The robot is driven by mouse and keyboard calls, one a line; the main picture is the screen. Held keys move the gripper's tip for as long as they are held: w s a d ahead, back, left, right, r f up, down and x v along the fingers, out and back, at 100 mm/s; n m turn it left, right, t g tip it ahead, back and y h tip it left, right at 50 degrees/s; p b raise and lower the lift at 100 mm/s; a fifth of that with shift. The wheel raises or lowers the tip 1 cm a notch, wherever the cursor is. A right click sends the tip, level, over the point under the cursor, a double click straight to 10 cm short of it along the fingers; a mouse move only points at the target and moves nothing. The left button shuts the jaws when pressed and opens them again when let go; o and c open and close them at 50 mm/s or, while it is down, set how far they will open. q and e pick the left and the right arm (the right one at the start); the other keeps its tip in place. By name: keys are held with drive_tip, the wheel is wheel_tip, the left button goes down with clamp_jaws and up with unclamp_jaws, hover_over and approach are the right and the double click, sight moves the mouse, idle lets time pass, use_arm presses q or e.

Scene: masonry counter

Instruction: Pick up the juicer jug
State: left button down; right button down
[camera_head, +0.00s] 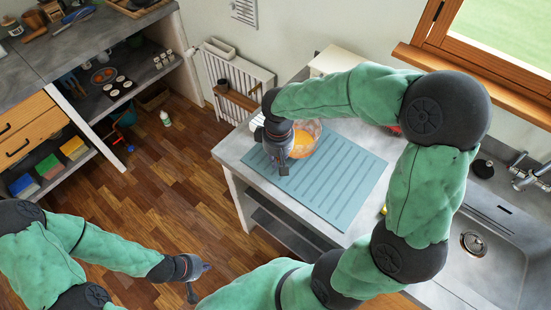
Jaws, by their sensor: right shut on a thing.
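The juicer jug (306,138) is a clear vessel with orange contents. It is at the left end of the blue ribbed mat (345,190) on the counter. My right gripper (280,168) points down at the jug's left side and is shut on it. The gripper hides part of the jug, so I cannot tell exactly where the fingers grip or whether the jug touches the mat. My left gripper (201,283) is open and empty, above the wooden floor at the bottom of the view, away from the counter.
A sink (485,255) with a tap is at the right. A white radiator (236,85) stands by the wall behind the counter. A shelf unit (90,50) with kitchen items is at the left. The mat's right part is clear. A small bottle (165,118) stands on the floor.

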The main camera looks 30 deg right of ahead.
drive_tip(key=s+r+p, duration=0.3)
drive_tip(key=s+r, duration=0.5)
drive_tip(key=s, duration=0.4)
idle(0.4)
